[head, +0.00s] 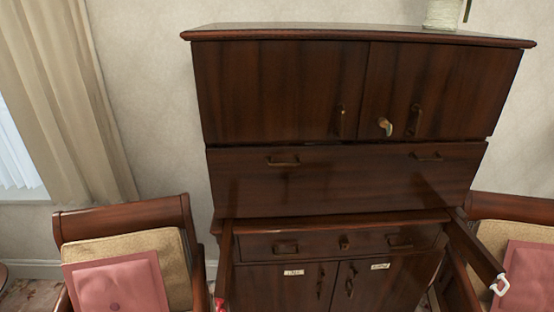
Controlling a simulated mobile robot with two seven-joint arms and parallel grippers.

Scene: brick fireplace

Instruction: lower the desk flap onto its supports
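The desk flap (345,180) is a wide dark wood panel across the middle of the cabinet. It is up, closing the front, with two brass handles near its top edge. Below it, two wooden supports stick out towards me: the left support (226,262) and the right support (480,248). A small white hook-like piece (500,285) is at the right support's front end. A small red piece (220,303) shows at the left support's front end, cut by the frame edge. Neither of my grippers is in view.
Two upper doors (280,90) are shut, with a pale bent piece (385,126) on the right one. A drawer (340,243) and lower doors sit between the supports. Cushioned chairs stand at left (120,215) and right (515,205), close to the supports.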

